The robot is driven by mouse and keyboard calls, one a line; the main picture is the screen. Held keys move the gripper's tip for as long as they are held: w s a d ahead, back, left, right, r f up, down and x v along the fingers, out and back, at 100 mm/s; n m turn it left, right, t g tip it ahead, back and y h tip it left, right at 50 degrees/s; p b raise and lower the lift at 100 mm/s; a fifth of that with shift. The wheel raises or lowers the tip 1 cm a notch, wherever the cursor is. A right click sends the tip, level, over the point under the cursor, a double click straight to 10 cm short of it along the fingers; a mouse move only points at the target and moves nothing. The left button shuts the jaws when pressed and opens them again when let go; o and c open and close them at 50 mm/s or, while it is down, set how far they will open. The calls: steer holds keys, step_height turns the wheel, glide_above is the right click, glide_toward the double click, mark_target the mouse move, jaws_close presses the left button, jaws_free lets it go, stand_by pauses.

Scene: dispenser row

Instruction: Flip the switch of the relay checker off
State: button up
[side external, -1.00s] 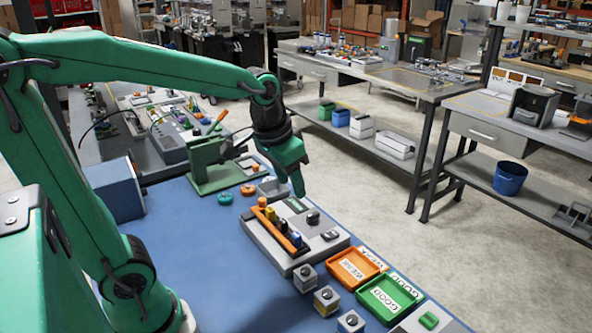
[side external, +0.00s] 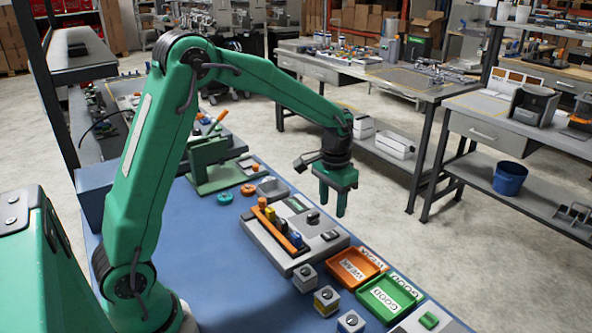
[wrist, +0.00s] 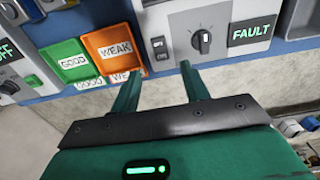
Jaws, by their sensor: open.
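A grey unit with a lit "FAULT" display (wrist: 250,32) and a black rotary switch (wrist: 202,40) stands at the top of the wrist view; I take it for the relay checker. In the side view this grey unit (side external: 328,238) sits on the blue bench, with the black switch (side external: 313,216) near its far edge. My gripper (side external: 332,207) points down, open and empty, just beyond that edge and apart from the switch. In the wrist view the gripper's fingers (wrist: 161,70) are spread below the unit, left of the switch.
An orange WEAK tray (side external: 378,258) and a green GOOD tray (side external: 372,308) lie beside the unit. Small grey blocks (side external: 305,279) stand in front. The bench edge is close to my gripper.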

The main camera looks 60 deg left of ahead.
mark_target(330, 234)
steer(key=shift+w+f, duration=0.1)
steer(key=shift+f, duration=0.1)
steer(key=shift+f, duration=3.85)
